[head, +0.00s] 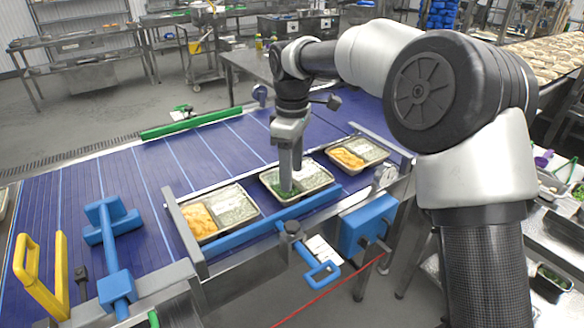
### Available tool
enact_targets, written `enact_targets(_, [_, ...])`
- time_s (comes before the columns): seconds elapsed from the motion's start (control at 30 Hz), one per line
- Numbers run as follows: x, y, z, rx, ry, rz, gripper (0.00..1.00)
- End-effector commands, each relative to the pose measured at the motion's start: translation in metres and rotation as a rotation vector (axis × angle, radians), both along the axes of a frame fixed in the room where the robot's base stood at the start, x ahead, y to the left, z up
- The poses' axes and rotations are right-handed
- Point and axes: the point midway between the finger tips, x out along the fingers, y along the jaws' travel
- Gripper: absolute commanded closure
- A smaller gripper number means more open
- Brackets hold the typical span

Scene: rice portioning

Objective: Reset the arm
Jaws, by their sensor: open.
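My gripper (290,188) points straight down over the middle food tray (318,177) on the blue conveyor. Its tips are at or just above the green food in that tray's left compartment; I cannot tell if they touch it. The gripper hides part of that compartment. The jaws are open, though the gap between them is hard to see from this side. My arm reaches in from the right and bends down over the belt.
Trays with orange food and rice stand on either side, one at left (233,207) and one at right (372,153). A blue guide rail (245,232) runs along the near side. A yellow handle (62,275) and blue clamps stand at left. The belt (110,180) behind is clear.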

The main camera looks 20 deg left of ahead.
Motion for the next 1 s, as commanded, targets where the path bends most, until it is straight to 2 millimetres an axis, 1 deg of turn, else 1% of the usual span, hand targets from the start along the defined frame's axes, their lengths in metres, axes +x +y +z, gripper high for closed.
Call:
enact_targets(0.33, [0.000, -0.001, 0.003, 0.000, -0.003, -0.005, 0.46])
enact_targets(0.37, [-0.001, -0.004, 0.006, -0.001, -0.006, -0.011, 0.46])
enact_targets(0.47, [-0.005, -0.022, 0.026, -0.004, -0.037, -0.070, 0.46])
enact_targets(0.57, [-0.016, -0.058, 0.059, -0.006, -0.091, -0.191, 0.46])
enact_targets(0.6, [-0.024, -0.075, 0.073, -0.005, -0.116, -0.254, 0.46])
enact_targets(0.67, [-0.038, -0.105, 0.093, 0.001, -0.156, -0.361, 0.46])
enact_targets(0.7, [-0.048, -0.124, 0.104, 0.010, -0.180, -0.435, 0.46])
enact_targets(0.77, [-0.065, -0.152, 0.119, 0.026, -0.215, -0.547, 0.46])
enact_targets(0.8, [-0.078, -0.170, 0.127, 0.040, -0.237, -0.625, 0.46])
enact_targets(0.87, [-0.099, -0.197, 0.137, 0.065, -0.270, -0.740, 0.46])
enact_targets(0.9, [-0.113, -0.213, 0.142, 0.086, -0.290, -0.817, 0.46])
enact_targets(0.97, [-0.136, -0.237, 0.146, 0.120, -0.317, -0.935, 0.46])
enact_targets(1.0, [-0.151, -0.251, 0.147, 0.147, -0.333, -1.012, 0.46])
